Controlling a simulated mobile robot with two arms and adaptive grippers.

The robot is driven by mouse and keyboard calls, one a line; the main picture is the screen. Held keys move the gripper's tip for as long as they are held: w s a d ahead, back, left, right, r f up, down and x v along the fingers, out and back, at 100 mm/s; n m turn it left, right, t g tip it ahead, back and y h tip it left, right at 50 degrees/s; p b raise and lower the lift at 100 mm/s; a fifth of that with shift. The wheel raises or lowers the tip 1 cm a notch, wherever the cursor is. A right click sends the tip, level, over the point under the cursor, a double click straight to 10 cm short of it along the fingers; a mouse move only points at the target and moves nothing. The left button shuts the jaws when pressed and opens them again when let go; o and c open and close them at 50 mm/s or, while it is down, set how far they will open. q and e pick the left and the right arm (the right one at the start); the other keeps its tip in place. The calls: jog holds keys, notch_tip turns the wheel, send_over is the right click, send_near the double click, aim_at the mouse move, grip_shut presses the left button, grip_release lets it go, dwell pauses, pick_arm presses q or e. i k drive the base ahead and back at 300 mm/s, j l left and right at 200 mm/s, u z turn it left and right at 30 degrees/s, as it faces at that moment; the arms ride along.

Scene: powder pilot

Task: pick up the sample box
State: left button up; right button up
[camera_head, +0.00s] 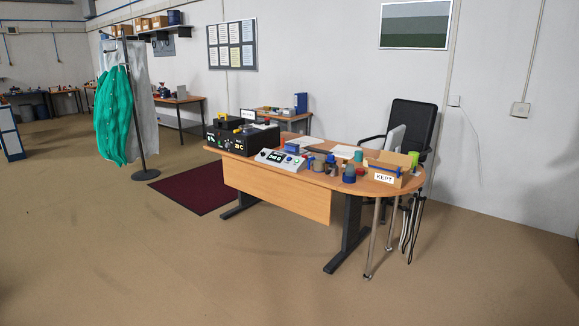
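A wooden desk (275,191) with dark metal legs stands in the middle of the head view. At its right end sits an open light-brown box (386,179) with a white label reading "KEPT". I cannot tell whether this is the sample box; no thing is clearly marked as such. A small blue item (398,171) shows at the box's front. Several small jars and bottles, among them a blue-lidded one (349,173), stand left of the box. Neither of my grippers is in view.
A black instrument (243,139) and a white device (279,160) stand on the desk. A black chair (412,127) is behind it. A coat stand (140,174) and dark red mat (208,190) are to the left. The floor in front is clear.

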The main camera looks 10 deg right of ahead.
aim_at(293, 147)
jog(key=i, duration=2.1)
